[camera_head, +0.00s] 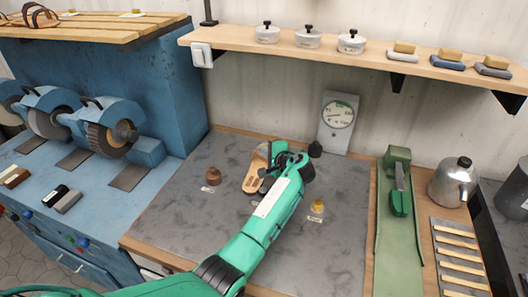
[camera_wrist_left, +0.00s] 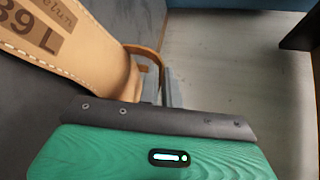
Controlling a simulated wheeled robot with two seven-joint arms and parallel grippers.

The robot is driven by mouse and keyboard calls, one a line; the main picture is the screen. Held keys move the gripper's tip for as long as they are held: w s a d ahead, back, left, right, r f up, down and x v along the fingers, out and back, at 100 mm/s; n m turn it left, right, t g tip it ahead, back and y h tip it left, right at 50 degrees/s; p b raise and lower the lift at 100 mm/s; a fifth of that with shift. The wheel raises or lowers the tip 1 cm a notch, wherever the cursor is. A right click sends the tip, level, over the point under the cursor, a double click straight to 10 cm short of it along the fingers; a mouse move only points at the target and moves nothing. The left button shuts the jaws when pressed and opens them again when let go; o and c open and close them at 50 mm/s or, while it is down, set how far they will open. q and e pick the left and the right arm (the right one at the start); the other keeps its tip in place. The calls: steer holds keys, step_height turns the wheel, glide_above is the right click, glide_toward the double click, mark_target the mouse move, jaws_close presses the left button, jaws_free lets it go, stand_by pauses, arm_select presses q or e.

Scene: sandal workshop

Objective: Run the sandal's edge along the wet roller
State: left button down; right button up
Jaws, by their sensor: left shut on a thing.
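A tan sandal (camera_head: 256,172) is at the end of my left arm, above the grey mat in the head view. In the left wrist view the tan sandal (camera_wrist_left: 85,45) fills the upper left, stamped "39 L", with a brown strap beside the fingers. My left gripper (camera_head: 270,174) is shut on the sandal; its fingers (camera_wrist_left: 165,90) are partly hidden by its own dark edge in the wrist view. My right gripper is not in view. I cannot make out with certainty which thing is the wet roller.
A dial gauge (camera_head: 338,122) stands at the back. A green lever tool (camera_head: 398,190) and a kettle (camera_head: 453,181) are right. Blue grinding wheels (camera_head: 110,130) are left.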

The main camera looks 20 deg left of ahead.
arm_select(q)
steer(key=shift+w+d, duration=0.1)
steer(key=shift+w, duration=0.05)
stand_by(0.5)
steer(key=shift+w+d+b, duration=0.15)
steer(key=shift+w+b, duration=0.55)
stand_by(1.8)
steer(key=shift+a+p, duration=0.3)
steer(key=shift+a, duration=0.45)
steer(key=shift+w+r, duration=0.1)
step_height(320, 180, up, 9)
steer(key=p, duration=0.7)
